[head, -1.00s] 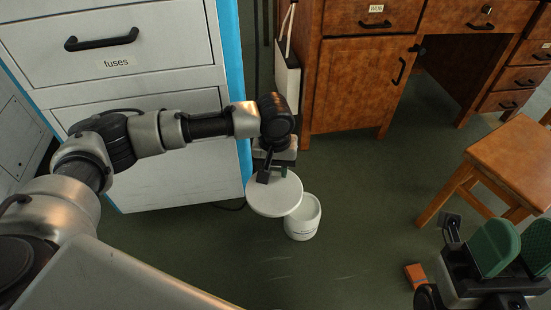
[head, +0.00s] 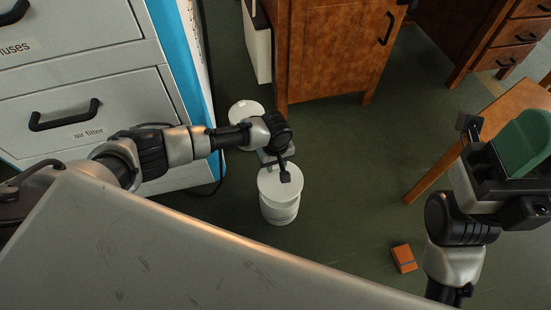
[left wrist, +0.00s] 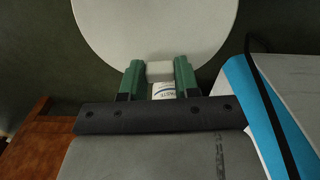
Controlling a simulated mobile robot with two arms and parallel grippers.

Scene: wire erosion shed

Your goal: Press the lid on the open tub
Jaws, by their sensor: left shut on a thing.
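The round white lid (head: 275,190) is over the white tub (head: 280,213) in the head view and hides its opening. I cannot tell whether the lid touches the rim. My left gripper (head: 285,174) is above the lid, shut on its knob. In the left wrist view the green fingers (left wrist: 159,75) hold the pale knob (left wrist: 160,70), with the lid's white disc (left wrist: 155,28) beyond. A white surface with partly hidden lettering (left wrist: 164,89) shows between the fingers. My right gripper (head: 530,150) is at the right edge, partly cut off, its fingers apart, away from the tub.
Another round white top (head: 246,109) is on the floor behind my left gripper. A grey drawer cabinet (head: 90,95) with a blue side stands left, a wooden desk (head: 335,50) behind. An orange box (head: 404,258) lies at right. Floor between tub and box is clear.

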